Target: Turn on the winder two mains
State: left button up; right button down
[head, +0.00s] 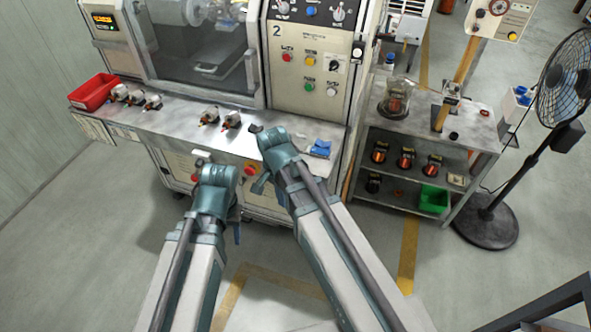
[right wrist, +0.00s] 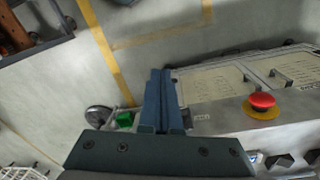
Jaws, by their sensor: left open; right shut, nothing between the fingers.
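The winder (head: 310,62) marked 2 stands at the back, its upright panel carrying several knobs and coloured buttons. A red knob on a yellow plate (head: 251,169) sits on its lower front, below the bench edge. In the right wrist view a red round knob on a yellow disc (right wrist: 262,102) stands to the right of my fingers. I cannot read which control is the mains. My right gripper (head: 262,185) is shut and empty, close beside the knob in the head view; its fingers (right wrist: 161,98) show apart from it. My left gripper (head: 238,230) is open, low and left of it.
The winder's metal bench (head: 185,118) holds a red bin (head: 94,92), several small wound parts and a blue item (head: 320,148). A shelf cart (head: 460,125) with a green bin (head: 433,199) stands to the right, then a fan (head: 488,218). Floor is clear in front.

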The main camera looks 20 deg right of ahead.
pick_arm(q)
notch_tip(320, 180, up, 12)
jog(key=p, duration=1)
pick_arm(e)
jog(key=w+d+r+m, duration=0.3)
jog(key=r+m, duration=0.3)
jog(key=m, duration=0.1)
jog(key=w+d+r+m, duration=0.3)
jog(key=w+r+m, duration=0.1)
jog(key=m, duration=0.3)
jog(key=shift+d+r+y, duration=0.25)
jog(key=shift+r+y, duration=0.05)
jog(key=shift+r, duration=0.6)
pick_arm(q)
jog(key=shift+f, duration=0.15)
pick_arm(e)
notch_tip(320, 180, down, 14)
jog(key=b, duration=1.4)
jog(key=shift+f, duration=0.1)
pick_arm(q)
notch_tip(320, 180, down, 14)
